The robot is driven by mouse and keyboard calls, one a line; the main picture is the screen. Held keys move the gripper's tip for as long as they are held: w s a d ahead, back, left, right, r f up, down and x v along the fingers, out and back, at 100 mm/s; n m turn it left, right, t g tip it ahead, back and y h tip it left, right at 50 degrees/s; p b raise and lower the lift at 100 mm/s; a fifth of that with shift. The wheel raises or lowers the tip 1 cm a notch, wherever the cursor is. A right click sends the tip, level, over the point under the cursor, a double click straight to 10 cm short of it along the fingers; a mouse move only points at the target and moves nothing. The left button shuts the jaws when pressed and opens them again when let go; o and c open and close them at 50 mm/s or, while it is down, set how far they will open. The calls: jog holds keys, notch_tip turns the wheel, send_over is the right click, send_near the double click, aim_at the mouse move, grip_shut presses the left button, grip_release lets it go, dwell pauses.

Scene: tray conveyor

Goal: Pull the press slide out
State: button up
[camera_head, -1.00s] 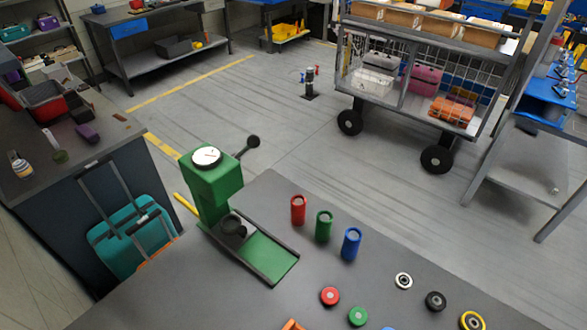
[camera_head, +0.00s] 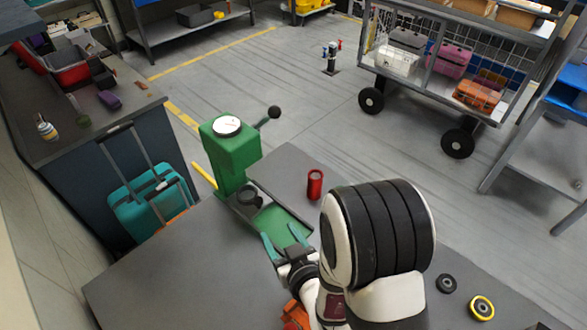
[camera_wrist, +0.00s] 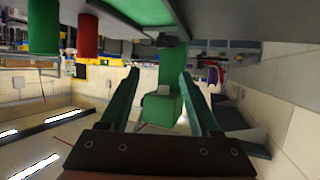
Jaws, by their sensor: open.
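The green press (camera_head: 232,155) stands on the grey table with a round white dial on top and a black-knobbed lever. Its slide (camera_head: 272,217), a green channel with dark side rails, runs from the press base toward my gripper (camera_head: 282,238). A dark round cup sits at the press end of the slide. My gripper is open, its two green fingers apart near the slide's outer end; contact cannot be told. In the wrist view the scene is upside down: the open fingers (camera_wrist: 160,82) point toward the press (camera_wrist: 162,105), with nothing between their tips.
A red cylinder (camera_head: 315,184) stands right of the slide; the wrist view also shows a green cylinder (camera_wrist: 44,30). My arm covers much of the table's right side. A black ring (camera_head: 446,283) and a yellow-rimmed ring (camera_head: 482,307) lie there. The table left of the slide is clear.

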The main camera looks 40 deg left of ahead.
aim_at(259, 200)
jog(key=x, duration=1.5)
jog(key=shift+a, duration=0.3)
grip_shut()
jog(key=shift+w+d, duration=0.1)
dwell(0.4)
